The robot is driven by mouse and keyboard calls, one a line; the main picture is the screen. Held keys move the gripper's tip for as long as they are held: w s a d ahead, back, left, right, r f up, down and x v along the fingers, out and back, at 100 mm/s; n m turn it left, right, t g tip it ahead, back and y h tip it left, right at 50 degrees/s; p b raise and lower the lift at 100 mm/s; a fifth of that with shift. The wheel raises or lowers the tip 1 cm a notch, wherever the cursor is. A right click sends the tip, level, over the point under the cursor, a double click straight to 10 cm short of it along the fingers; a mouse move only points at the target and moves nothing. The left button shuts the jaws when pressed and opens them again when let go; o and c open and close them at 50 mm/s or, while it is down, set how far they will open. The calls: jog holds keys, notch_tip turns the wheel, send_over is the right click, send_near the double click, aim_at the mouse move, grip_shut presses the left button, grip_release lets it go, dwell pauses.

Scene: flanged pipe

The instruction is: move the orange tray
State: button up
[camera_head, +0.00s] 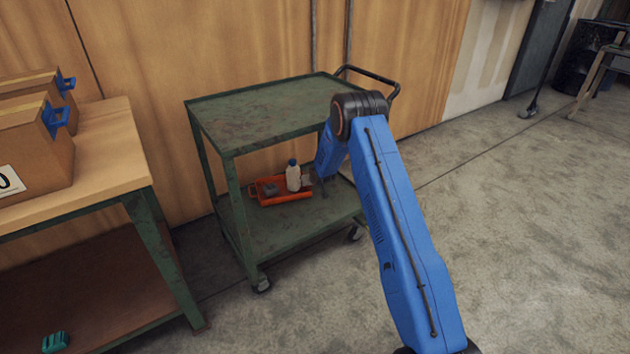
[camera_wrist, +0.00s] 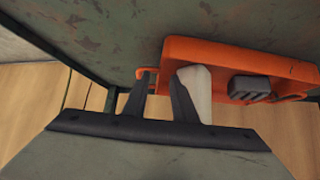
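The orange tray (camera_head: 287,199) sits on the lower shelf of a green cart. It holds a white bottle (camera_head: 293,181) with a blue cap, standing upright, and a small dark grey block (camera_head: 270,189). My gripper reaches in from the right, at the tray's right end; the head view shows it only small and partly hidden. In the wrist view my gripper (camera_wrist: 162,76) is open, its two dark fingers apart. An orange handle part of the tray (camera_wrist: 208,48) shows behind and between them. The bottle (camera_wrist: 198,92) is partly hidden by the right finger. I cannot tell whether the fingers touch anything.
The cart's empty top shelf (camera_head: 262,112) is above the tray, and its posts frame the lower shelf (camera_head: 285,240). A workbench (camera_head: 105,185) with cardboard boxes (camera_head: 30,150) stands at the left. A wooden wall is behind.

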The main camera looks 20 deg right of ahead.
jog(key=v, duration=1.3)
jog(key=shift+s, duration=0.15)
jog(key=shift+r, duration=0.15)
jog(key=s+r+g, duration=0.2)
jog(key=s+r, duration=2.6)
jog(key=r, duration=0.2)
jog(key=s+r+g, duration=0.1)
jog(key=s+r, duration=0.1)
jog(key=s, duration=1.6)
jog(key=s+r+g, duration=0.1)
jog(key=s+r, duration=0.1)
jog(key=s, duration=1.7)
jog(key=shift+s+a, duration=0.25)
jog(key=shift+s, duration=0.05)
